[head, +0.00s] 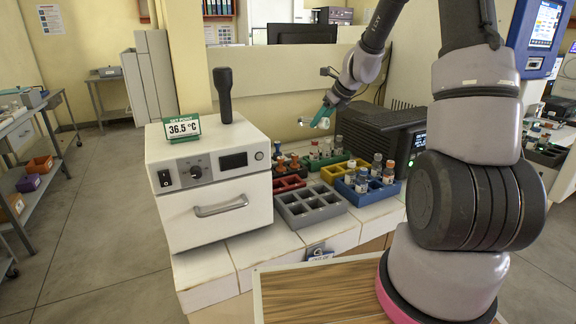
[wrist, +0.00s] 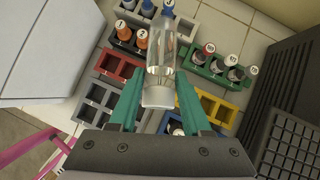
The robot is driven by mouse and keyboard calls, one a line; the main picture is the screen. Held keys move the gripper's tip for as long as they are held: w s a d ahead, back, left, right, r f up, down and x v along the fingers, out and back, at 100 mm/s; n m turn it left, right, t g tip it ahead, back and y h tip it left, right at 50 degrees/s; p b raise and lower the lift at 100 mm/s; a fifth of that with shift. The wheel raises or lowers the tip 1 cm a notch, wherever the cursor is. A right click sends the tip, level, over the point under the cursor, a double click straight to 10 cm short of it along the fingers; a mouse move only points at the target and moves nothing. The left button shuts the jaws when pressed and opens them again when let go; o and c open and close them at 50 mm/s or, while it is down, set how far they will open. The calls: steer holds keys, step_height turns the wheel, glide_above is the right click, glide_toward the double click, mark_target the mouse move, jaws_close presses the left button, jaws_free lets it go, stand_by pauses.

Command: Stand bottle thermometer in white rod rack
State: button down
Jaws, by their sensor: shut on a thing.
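My gripper (wrist: 158,105) has teal fingers closed around the bottle thermometer (wrist: 160,62), a clear bottle-like piece with a whitish end between the fingers. In the head view, my gripper (head: 322,117) holds it up in the air above the racks, tilted nearly sideways, and its clear end (head: 304,121) points left. A pale grey-white rack (wrist: 186,27) with holes shows at the top of the wrist view, partly hidden behind the bottle thermometer. I cannot tell for certain that it is the white rod rack.
Below are a red rack (head: 288,184), an empty-looking grey rack (head: 311,206), a yellow rack (head: 335,172), a blue rack (head: 368,195) with vials and a green rack (wrist: 212,68) with vials. A white incubator (head: 210,180) stands left, a dark ribbed unit (head: 375,137) right.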

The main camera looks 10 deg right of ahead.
steer(key=n+g, duration=0.1)
steer(key=w+f+n+g, duration=0.1)
steer(key=w+n+g, duration=0.1)
steer(key=n, duration=0.1)
steer(key=shift+a+f, duration=0.3)
steer(key=shift+f, duration=0.1)
steer(key=n, duration=0.1)
steer(key=w+n+g+h, duration=0.1)
steer(key=f+n, duration=0.1)
steer(key=shift+w+a+g, duration=0.2)
steer(key=shift+w+g, duration=0.05)
steer(key=shift+g, duration=0.15)
steer(key=w+a+f+n+t+h, duration=0.1)
steer(key=w+a+f+n+t, duration=0.2)
steer(key=w+n, duration=0.65)
steer(key=w+a+f+n+t+h, duration=0.15)
steer(key=w+n+t, duration=0.4)
steer(key=n, duration=0.75)
steer(key=shift+n, duration=0.25)
steer(key=f, duration=1)
steer(key=shift+w+a, duration=0.25)
steer(key=shift+a, duration=0.15)
steer(key=c, duration=0.6)
jaws_free()
